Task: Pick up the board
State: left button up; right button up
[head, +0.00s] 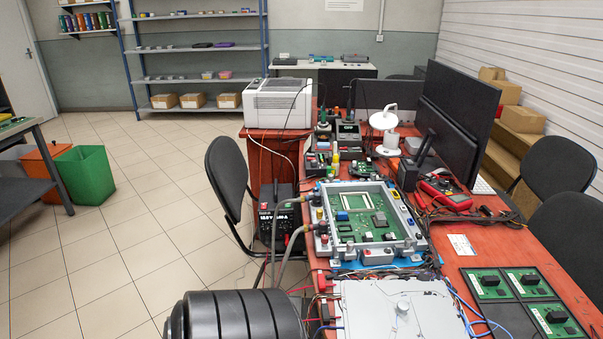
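A large green circuit board (352,228) lies inside an open grey metal housing (416,240) on the red workbench. I cannot tell which board the task names. Neither of my grippers is in view.
A silvery flat unit (390,312) with wires fills the bench front. A red multimeter (446,192), monitors (455,112) and a white printer (278,103) stand farther back. A black chair (228,180) is left of the bench. The tiled floor (120,255) at left is open.

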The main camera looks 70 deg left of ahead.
aim_at(555, 322)
jog(key=i+j+u, duration=0.1)
jog(key=j+u, duration=0.35)
jog(key=i+j+u, duration=0.15)
jog(key=u, duration=0.25)
jog(key=i+j+u, duration=0.2)
jog(key=u, duration=0.25)
jog(key=i+j+z, duration=0.1)
jog(key=z, duration=1.3)
jog(key=k+l, duration=0.05)
